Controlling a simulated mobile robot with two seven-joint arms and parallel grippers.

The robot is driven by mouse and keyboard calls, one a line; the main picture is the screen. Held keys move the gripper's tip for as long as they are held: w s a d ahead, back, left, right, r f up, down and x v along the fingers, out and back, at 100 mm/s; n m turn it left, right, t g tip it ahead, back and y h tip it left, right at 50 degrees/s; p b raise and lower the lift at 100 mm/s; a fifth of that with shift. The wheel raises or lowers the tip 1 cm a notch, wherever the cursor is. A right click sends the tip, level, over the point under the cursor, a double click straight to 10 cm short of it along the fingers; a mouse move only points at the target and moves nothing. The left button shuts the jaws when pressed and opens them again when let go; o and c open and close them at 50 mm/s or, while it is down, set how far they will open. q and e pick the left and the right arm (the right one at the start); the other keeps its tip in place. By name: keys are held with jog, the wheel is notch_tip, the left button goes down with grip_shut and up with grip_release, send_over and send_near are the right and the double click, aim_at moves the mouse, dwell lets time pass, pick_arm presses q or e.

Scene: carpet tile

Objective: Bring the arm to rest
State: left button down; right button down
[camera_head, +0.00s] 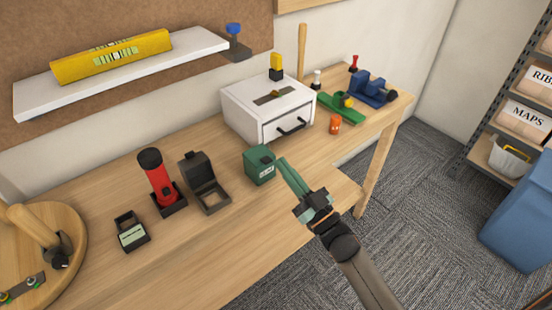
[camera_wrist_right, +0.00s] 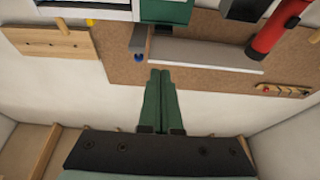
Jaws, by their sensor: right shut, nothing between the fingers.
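My right gripper (camera_head: 284,163) comes in from the lower right of the head view, with its green fingers together and nothing between them. Its fingertips are beside the right side of a small green box (camera_head: 259,166) on the workbench (camera_head: 245,225); I cannot tell if they touch it. In the right wrist view the shut fingers (camera_wrist_right: 161,72) point up the picture, toward the pegboard. My left gripper is not in view.
A white drawer box (camera_head: 245,112) stands behind the green box. A red torch (camera_head: 158,180) and an open black case (camera_head: 205,185) stand to the left. A shelf (camera_head: 200,50) with a yellow level (camera_head: 112,55) is on the wall. Carpet (camera_head: 400,190) is clear right of the bench.

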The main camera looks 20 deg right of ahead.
jog(key=shift+v, duration=2.75)
